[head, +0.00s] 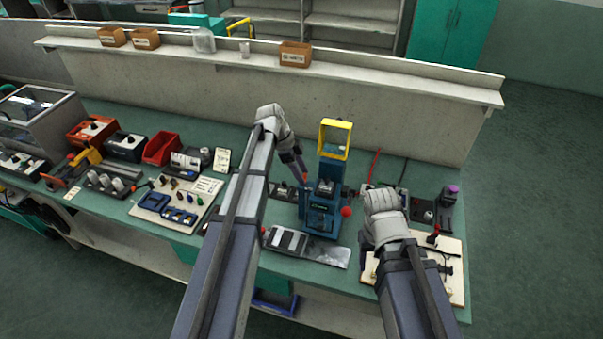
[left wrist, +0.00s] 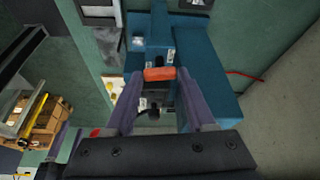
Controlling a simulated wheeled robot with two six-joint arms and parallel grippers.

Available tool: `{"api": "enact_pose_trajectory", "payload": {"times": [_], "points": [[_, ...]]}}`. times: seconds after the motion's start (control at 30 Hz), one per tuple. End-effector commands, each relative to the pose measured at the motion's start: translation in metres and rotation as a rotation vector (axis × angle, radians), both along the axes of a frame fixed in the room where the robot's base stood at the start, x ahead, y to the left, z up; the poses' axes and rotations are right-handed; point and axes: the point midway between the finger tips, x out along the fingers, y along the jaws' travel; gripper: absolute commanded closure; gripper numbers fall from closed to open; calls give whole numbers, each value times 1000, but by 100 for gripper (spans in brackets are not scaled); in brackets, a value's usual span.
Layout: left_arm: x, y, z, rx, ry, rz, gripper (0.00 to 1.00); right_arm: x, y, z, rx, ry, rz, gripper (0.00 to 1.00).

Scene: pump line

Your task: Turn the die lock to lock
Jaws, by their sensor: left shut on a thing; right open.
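The blue press (head: 321,222) with a yellow-framed guard (head: 336,138) stands on the bench in the head view. In the left wrist view its blue body (left wrist: 205,75) fills the upper middle. An orange-red bar (left wrist: 160,74), which looks like the die lock's handle, lies across the press front. My left gripper (head: 304,178) reaches the press's upper left side and is shut on this bar, one finger at each end. The lock's markings are too small to read. My right gripper (head: 383,205) is open, right of the press; its fingers are mostly hidden by the hand.
A red ball knob (head: 346,211) sticks out at the press's right. A pale board (head: 455,287) with small parts is at the right end, and another tool board (head: 207,187) is at the left. A wall stands behind.

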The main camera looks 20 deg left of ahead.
Motion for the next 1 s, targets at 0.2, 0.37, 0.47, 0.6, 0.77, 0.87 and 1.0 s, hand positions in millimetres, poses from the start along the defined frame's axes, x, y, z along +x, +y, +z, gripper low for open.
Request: {"api": "enact_pose_trajectory", "payload": {"times": [0.2, 0.37, 0.47, 0.6, 0.77, 0.87, 1.0], "points": [[2, 0, 0, 1, 0, -107, 100, 0, 0, 0, 0, 0, 0, 44], [2, 1, 0, 2, 0, -152, 100, 0, 0, 0, 0, 0, 0, 44], [2, 1, 0, 2, -1, -169, 100, 0, 0, 0, 0, 0, 0, 44], [2, 1, 0, 3, 0, -178, 100, 0, 0, 0, 0, 0, 0, 44], [2, 1, 0, 3, -1, -179, 100, 0, 0, 0, 0, 0, 0, 44], [2, 1, 0, 3, -1, -179, 100, 0, 0, 0, 0, 0, 0, 44], [2, 1, 0, 3, 0, -178, 38, 0, 0, 0, 0, 0, 0, 44]]}}
